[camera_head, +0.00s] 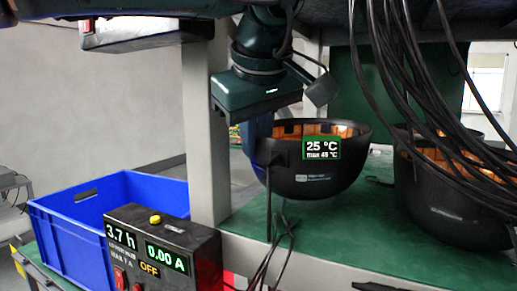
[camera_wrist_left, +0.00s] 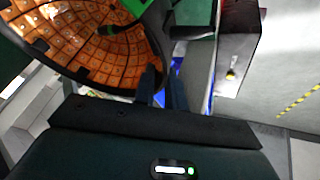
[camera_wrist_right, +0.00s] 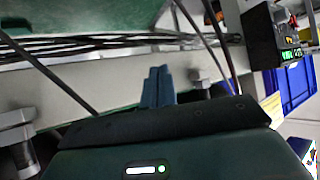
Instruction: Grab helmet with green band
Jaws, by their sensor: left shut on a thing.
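A dark bowl-shaped helmet (camera_head: 325,183), open side up, shows a green-framed display (camera_head: 321,148) reading 25 °C, max 45 °C. Its inside is lit orange. My left gripper (camera_head: 262,150) is shut on its left rim, fingers pointing down. In the left wrist view the rim of the helmet (camera_wrist_left: 95,45) lies at the fingers (camera_wrist_left: 172,88). I cannot tell whether the helmet's underside touches the shelf. My right gripper (camera_wrist_right: 158,88) shows only in the right wrist view, with its fingers together and nothing between them.
More dark helmets (camera_head: 450,205) stand on the green shelf (camera_head: 345,240) at right, behind hanging black cables (camera_head: 385,60). A blue crate (camera_head: 75,235) and a control box (camera_head: 165,250) reading OFF are at lower left. A pale rack post (camera_head: 205,130) stands left of the held helmet.

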